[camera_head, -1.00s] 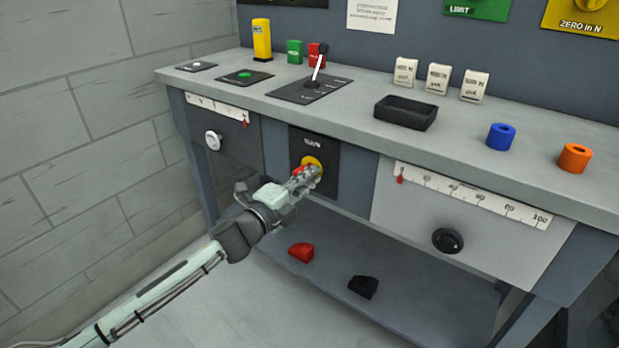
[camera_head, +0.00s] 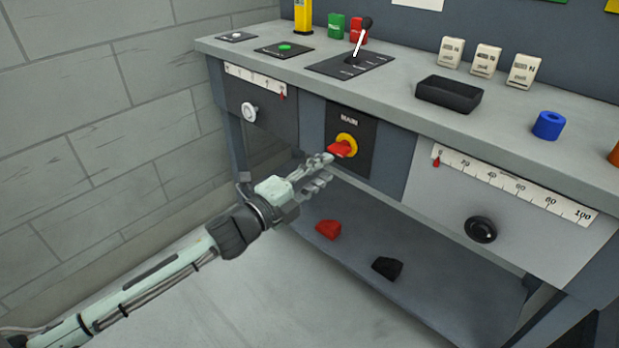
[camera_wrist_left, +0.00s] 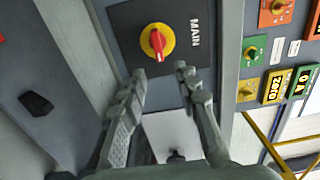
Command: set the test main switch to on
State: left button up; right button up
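The main switch is a red handle on a yellow disc (camera_head: 346,142), on a dark panel (camera_head: 362,165) labelled MAIN under the bench top. In the left wrist view the switch (camera_wrist_left: 157,42) is fully visible, its handle lying roughly across the direction in which the panel's top faces, along the lettering. My left gripper (camera_head: 324,166) is just left of and below the switch in the head view. In the left wrist view its fingers (camera_wrist_left: 160,74) are apart with nothing between them, and the handle lies just beyond the fingertips. My right gripper is not in view.
A white knob (camera_head: 250,112) is left of the panel and a black knob (camera_head: 480,229) right. A lever (camera_head: 360,42), a black tray (camera_head: 449,94) and a blue ring (camera_head: 549,125) are on top. Red (camera_head: 328,229) and black (camera_head: 387,267) pieces lie on the lower shelf.

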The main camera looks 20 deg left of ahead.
pick_arm(q)
jog(key=shift+v, duration=2)
jog(key=s+a+f+n+g+y+p, duration=0.1)
jog(key=s+a+f+n+g+y, duration=0.25)
jog(key=f+n, duration=0.4)
jog(key=s+a+f+n+g+y+p, duration=0.1)
jog(key=s+a+f+n+g+y, duration=0.35)
jog(key=f, duration=0.45)
jog(key=s+d+f+n+g, duration=0.1)
jog(key=s+f+n+g, duration=0.2)
jog(key=s, duration=0.5)
jog(key=s+d+f+n+g, duration=0.2)
jog(key=s+f+n, duration=0.3)
jog(key=s+f, duration=0.3)
jog(key=shift+s+g, duration=0.35)
jog(key=shift+g, duration=0.15)
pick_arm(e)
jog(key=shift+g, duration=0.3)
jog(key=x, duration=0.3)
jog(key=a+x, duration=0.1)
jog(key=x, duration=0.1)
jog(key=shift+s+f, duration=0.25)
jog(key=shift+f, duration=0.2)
pick_arm(q)
jog(key=shift+c, duration=0.5)
